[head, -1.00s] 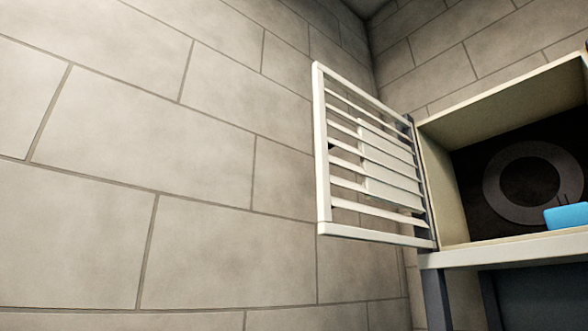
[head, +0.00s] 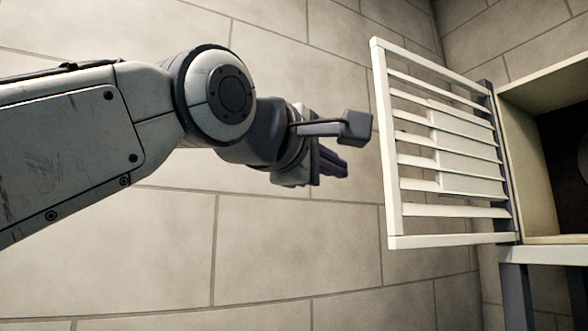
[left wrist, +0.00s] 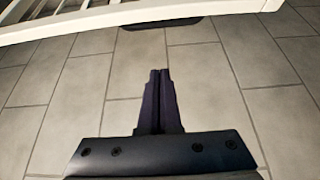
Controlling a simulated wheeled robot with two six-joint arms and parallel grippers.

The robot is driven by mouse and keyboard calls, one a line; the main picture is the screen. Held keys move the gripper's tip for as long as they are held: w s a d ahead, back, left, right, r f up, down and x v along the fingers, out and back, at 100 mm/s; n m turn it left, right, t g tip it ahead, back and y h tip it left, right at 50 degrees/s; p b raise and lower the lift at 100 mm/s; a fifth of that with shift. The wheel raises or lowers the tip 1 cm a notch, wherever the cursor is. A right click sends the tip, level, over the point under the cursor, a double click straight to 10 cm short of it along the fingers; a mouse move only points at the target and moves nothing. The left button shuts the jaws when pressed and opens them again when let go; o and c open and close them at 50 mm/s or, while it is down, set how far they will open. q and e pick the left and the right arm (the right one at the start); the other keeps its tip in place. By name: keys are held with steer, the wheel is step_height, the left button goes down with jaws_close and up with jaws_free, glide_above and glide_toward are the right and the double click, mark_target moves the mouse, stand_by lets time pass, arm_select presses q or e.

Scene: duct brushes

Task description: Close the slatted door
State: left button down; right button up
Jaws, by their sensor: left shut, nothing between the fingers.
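The slatted door (head: 465,165) is a cream frame with horizontal slats. It stands swung open to the left of the box-like cabinet (head: 545,105), hinged at the cabinet's left edge. My left gripper (head: 345,168) is to the left of the door's free edge, with a gap between them in the head view. In the left wrist view its dark fingers (left wrist: 158,100) are together and empty. A white bar and slats of the door (left wrist: 130,15) cross the top of that view, beyond the fingertips. My right gripper is not in view.
The cabinet rests on a pale ledge (head: 550,252) with dark legs (head: 517,295). The left wrist view shows bare tiled floor (left wrist: 215,100) below the gripper.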

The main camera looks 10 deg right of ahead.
arm_select(q)
steer(key=d+p, duration=0.1)
steer(key=d, duration=0.2)
steer(key=d+p, duration=0.1)
steer(key=d, duration=0.1)
steer(key=shift+w+d+p, duration=0.25)
steer(key=shift+p, duration=0.1)
stand_by(0.3)
